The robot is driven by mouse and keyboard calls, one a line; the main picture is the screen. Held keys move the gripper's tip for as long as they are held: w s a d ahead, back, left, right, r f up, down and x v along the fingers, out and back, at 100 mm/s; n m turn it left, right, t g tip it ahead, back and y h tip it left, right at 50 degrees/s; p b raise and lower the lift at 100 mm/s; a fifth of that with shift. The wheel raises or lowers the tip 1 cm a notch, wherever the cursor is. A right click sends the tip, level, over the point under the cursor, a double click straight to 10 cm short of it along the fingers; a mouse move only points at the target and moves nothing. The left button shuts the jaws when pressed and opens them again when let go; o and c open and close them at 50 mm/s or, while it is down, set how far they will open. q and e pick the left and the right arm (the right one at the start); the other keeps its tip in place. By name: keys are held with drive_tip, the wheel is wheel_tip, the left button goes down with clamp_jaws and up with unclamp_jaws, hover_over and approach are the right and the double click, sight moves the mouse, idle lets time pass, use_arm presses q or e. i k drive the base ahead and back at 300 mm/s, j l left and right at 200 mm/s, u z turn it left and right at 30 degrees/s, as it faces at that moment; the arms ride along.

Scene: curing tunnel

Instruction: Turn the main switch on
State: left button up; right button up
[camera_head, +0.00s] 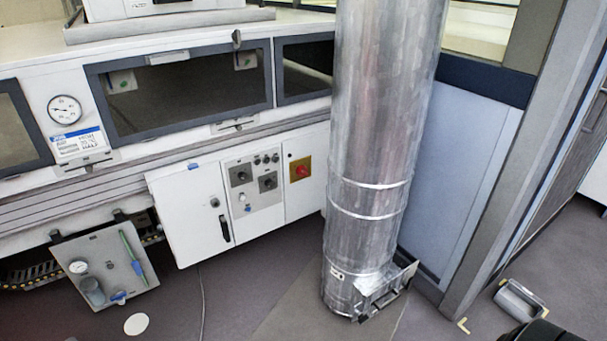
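The main switch (301,170) looks like a red rotary knob on a yellow square plate. It sits on the right part of a white control cabinet (305,203), under the tunnel windows and just left of a large metal duct. The picture is too small to tell which position the knob is turned to. Nothing is touching the switch. Neither of my grippers is in view.
The upright metal duct (378,120) reaches the floor just right of the cabinet. A grey panel with black knobs (253,183) is left of the switch. A small panel with a gauge (103,268) hangs low at left. The floor (225,300) before the cabinet is mostly clear.

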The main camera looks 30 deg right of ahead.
sight(302, 171)
drive_tip(key=z, duration=0.8)
drive_tip(key=i+j+z, duration=0.2)
drive_tip(key=z, duration=0.25)
drive_tip(key=i+j+z, duration=0.55)
drive_tip(key=j+z, duration=0.15)
drive_tip(key=z, duration=0.2)
